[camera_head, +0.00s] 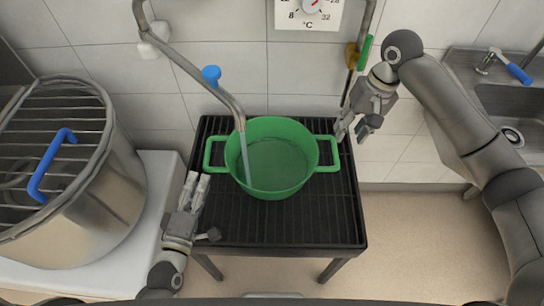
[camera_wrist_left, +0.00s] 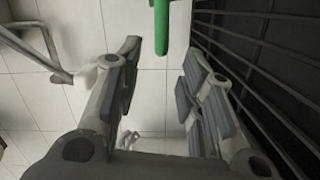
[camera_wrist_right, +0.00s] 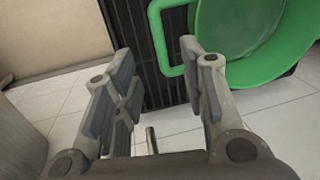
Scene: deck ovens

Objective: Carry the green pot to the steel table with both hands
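The green pot (camera_head: 280,187) stands upright on a black slatted stand (camera_head: 270,230), with a loop handle on each side. My left gripper (camera_head: 197,184) is open and empty, just left of and below the left handle (camera_head: 210,153). In the left wrist view, part of that handle (camera_wrist_left: 161,22) shows beyond the open fingers. My right gripper (camera_head: 347,130) is open and empty, close to the right handle (camera_head: 333,153). In the right wrist view, that handle (camera_wrist_right: 155,38) lies just beyond the fingertips. I cannot identify the steel table.
A metal spout (camera_head: 222,97) reaches over the pot, with a bluish stream below it. A blue knob (camera_head: 211,74) sits beside the spout. A large steel kettle (camera_head: 105,205) stands at left. A steel sink (camera_head: 515,105) is at right. Floor is clear right of the stand.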

